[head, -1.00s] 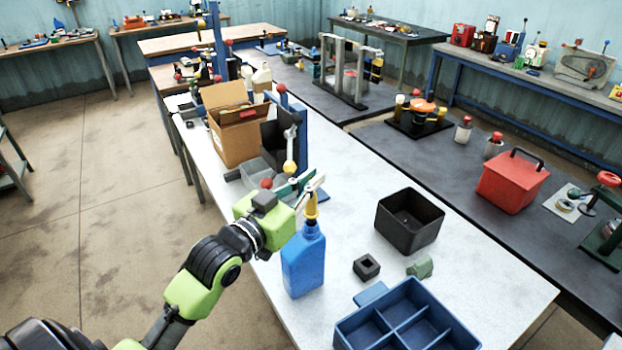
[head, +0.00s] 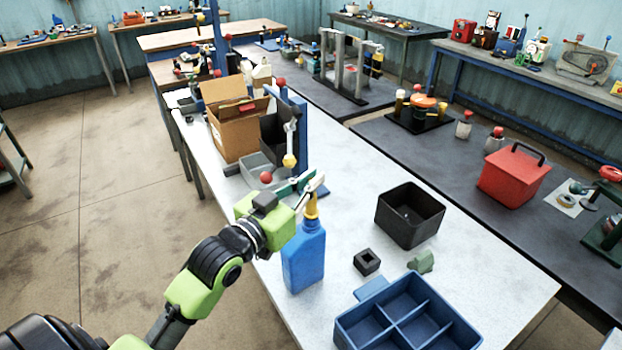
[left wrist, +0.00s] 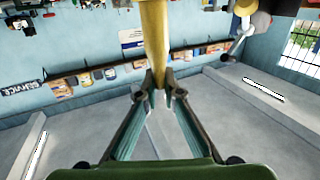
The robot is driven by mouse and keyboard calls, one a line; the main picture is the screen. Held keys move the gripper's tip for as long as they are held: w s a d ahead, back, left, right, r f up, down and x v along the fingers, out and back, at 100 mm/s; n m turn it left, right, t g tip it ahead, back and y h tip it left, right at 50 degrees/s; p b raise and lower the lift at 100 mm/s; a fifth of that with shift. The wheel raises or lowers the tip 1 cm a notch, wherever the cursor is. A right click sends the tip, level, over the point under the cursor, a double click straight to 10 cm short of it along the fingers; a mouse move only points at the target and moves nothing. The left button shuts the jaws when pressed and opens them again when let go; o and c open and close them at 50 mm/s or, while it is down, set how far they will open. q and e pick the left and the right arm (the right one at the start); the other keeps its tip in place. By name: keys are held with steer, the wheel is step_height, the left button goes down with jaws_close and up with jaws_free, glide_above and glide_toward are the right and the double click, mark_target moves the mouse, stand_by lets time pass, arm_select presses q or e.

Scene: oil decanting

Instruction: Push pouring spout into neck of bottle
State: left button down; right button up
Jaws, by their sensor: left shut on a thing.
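The blue bottle (head: 303,262) stands upright near the left edge of the white table. The yellow pouring spout (head: 312,207) stands upright at the bottle's neck, its lower end meeting the bottle top. How deep it sits in the neck cannot be told. My left gripper (head: 311,184) is above the bottle, shut on the upper part of the spout. In the left wrist view, the fingertips of my left gripper (left wrist: 158,92) close on the yellow spout (left wrist: 154,40). The bottle does not show in that view. My right gripper is not in view.
A black bin (head: 409,216), a small black block (head: 367,262) and a green piece (head: 421,262) stand right of the bottle. A blue divided tray (head: 375,288) lies in front. A cardboard box (head: 238,138) stands farther back. Clear white table lies between bottle and bin.

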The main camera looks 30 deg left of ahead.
arm_select(q)
steer(key=shift+f, duration=0.6)
steer(key=c, duration=2.1)
jaws_free()
steer(key=shift+s, duration=0.15)
steer(key=s+a, duration=0.1)
steer(key=s, duration=0.6)
